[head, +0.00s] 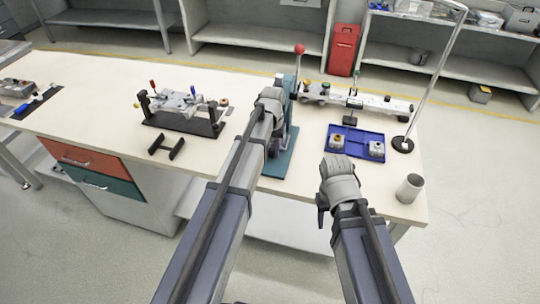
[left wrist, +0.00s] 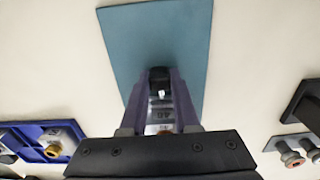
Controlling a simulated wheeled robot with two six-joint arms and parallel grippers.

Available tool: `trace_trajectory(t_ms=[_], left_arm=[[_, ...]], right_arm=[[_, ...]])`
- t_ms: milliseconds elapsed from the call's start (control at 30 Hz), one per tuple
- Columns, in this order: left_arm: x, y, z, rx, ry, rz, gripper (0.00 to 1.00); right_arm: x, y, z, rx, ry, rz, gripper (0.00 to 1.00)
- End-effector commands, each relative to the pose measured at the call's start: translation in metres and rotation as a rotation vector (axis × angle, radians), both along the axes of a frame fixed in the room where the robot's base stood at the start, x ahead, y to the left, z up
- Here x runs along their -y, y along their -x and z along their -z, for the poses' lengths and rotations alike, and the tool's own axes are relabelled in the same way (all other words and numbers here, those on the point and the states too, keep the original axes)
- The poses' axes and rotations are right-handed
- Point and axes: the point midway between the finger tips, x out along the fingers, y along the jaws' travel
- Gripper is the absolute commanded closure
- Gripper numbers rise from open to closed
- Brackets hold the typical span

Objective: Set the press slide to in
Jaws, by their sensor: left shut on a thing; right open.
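The press (head: 291,88) is a teal stand with a red-knobbed lever and a flat teal base plate (left wrist: 155,40). My left gripper (left wrist: 160,85) is over this base, its fingers closed on the black knob of the press slide (left wrist: 159,75). Pale metal with small markings shows between the fingers. In the head view my left gripper (head: 272,145) is mostly hidden by its own wrist, and so is the slide. I cannot tell how far in the slide sits. My right gripper (head: 325,200) is open and empty, at the table's front edge, its fingertips partly hidden.
A blue tray (head: 357,154) with two small parts lies right of the press. A grey cup (head: 409,188) stands at the right corner near a lamp post (head: 402,144). A black-based fixture (head: 180,122) stands to the left. A long rail fixture (head: 370,103) lies behind the tray.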

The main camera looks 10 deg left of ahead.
Motion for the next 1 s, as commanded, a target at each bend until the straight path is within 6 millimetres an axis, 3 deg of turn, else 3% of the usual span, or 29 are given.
trace_trajectory(t_ms=[100, 133, 400, 767, 1000], left_arm=[[0.0, -0.005, -0.001, 0.012, -0.001, 0.0, 1.0], [0.0, -0.005, -0.001, 0.012, -0.001, 0.0, 0.69], [0.0, -0.004, 0.0, 0.009, -0.001, 0.0, 0.4], [0.0, -0.002, -0.003, 0.007, 0.0, 0.0, 0.4], [0.0, -0.002, -0.023, 0.007, 0.0, 0.0, 0.4]], right_arm=[[0.0, 0.0, 0.0, 0.0, 0.0, 0.0, 0.5], [0.0, 0.0, -0.001, 0.0, 0.0, 0.0, 0.5], [0.0, 0.0, 0.0, 0.0, 0.0, 0.0, 0.5], [0.0, 0.0, -0.004, 0.0, 0.0, 0.0, 0.5], [0.0, 0.0, -0.023, 0.0, 0.0, 0.0, 0.5]])
